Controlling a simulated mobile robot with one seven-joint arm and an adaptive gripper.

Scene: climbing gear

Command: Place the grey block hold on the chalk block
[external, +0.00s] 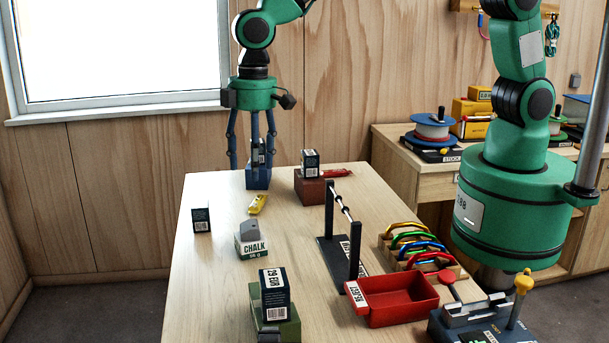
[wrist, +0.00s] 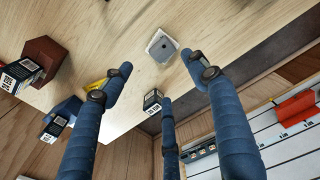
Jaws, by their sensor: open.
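The grey block hold (external: 250,228) sits on top of the white chalk block (external: 252,246), on the left half of the table. In the wrist view the grey hold (wrist: 164,49) lies on the pale top of the chalk block (wrist: 155,40), beyond my fingertips. My gripper (external: 252,163) is at the far end of the table, apart from both. Its three fingers are spread and hang downward. In the wrist view my gripper (wrist: 160,76) is open, with nothing held between the fingers.
A blue block (external: 258,181) with a small box overlaps my fingers in the external view. A brown block (external: 311,192) carries another box. A yellow hold (external: 257,204) and dark box (external: 201,219) are nearby. A black stand (external: 328,252) and red tray (external: 395,306) are nearer the camera.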

